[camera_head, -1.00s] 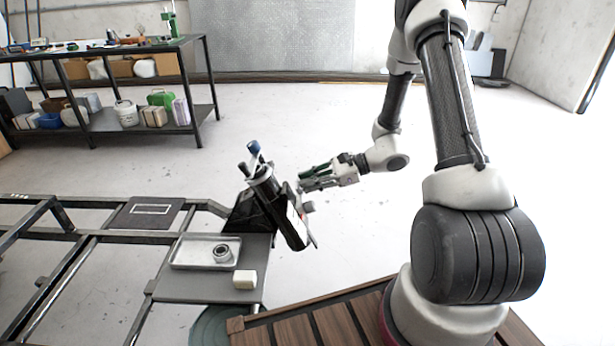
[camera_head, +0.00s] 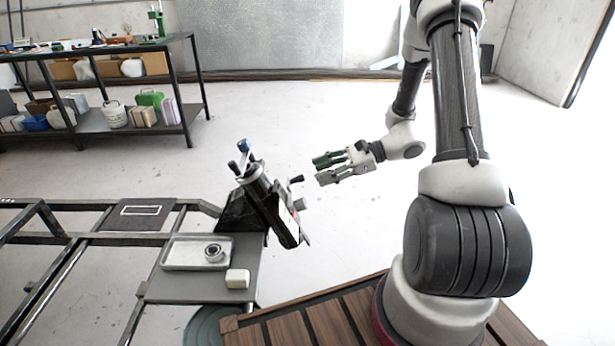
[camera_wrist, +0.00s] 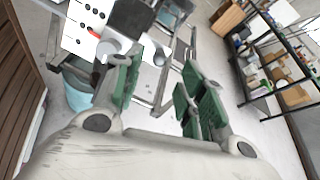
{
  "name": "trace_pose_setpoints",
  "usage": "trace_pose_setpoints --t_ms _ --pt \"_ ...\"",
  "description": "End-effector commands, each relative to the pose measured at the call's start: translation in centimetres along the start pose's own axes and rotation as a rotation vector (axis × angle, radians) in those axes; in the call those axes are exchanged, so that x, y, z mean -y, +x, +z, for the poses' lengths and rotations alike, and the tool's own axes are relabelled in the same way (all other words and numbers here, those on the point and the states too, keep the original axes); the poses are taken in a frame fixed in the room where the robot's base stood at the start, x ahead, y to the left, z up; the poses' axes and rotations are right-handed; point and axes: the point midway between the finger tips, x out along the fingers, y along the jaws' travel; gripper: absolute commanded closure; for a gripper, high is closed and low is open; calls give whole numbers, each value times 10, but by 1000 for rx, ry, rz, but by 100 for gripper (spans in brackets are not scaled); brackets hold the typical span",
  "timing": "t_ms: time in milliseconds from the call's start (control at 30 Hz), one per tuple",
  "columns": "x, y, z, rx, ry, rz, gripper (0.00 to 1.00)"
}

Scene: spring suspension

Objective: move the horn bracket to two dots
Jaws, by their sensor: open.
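A black, tilted device (camera_head: 262,208) stands at the end of the metal frame. In the wrist view its white plate (camera_wrist: 78,42) carries several black dots in groups and a red mark. A grey rounded part (camera_wrist: 108,47), perhaps the horn bracket, sits beside the red mark; a similar grey part shows on the device's right side in the head view (camera_head: 300,204). I cannot tell which dots it points at. My gripper (camera_head: 319,170), with green finger pads, is open and empty, right of the device and apart from it. It also shows in the wrist view (camera_wrist: 160,68).
A loaded shelf bench (camera_head: 110,125) stands at the back left. The floor behind my gripper is clear.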

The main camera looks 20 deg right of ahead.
Motion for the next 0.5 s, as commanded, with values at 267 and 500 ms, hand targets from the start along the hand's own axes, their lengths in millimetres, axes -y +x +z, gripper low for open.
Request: trace_pose_setpoints --t_ms 267,500 --pt "1 -44 0 -1 0 -2 60" --pt "0 -49 0 -1 0 1 60"
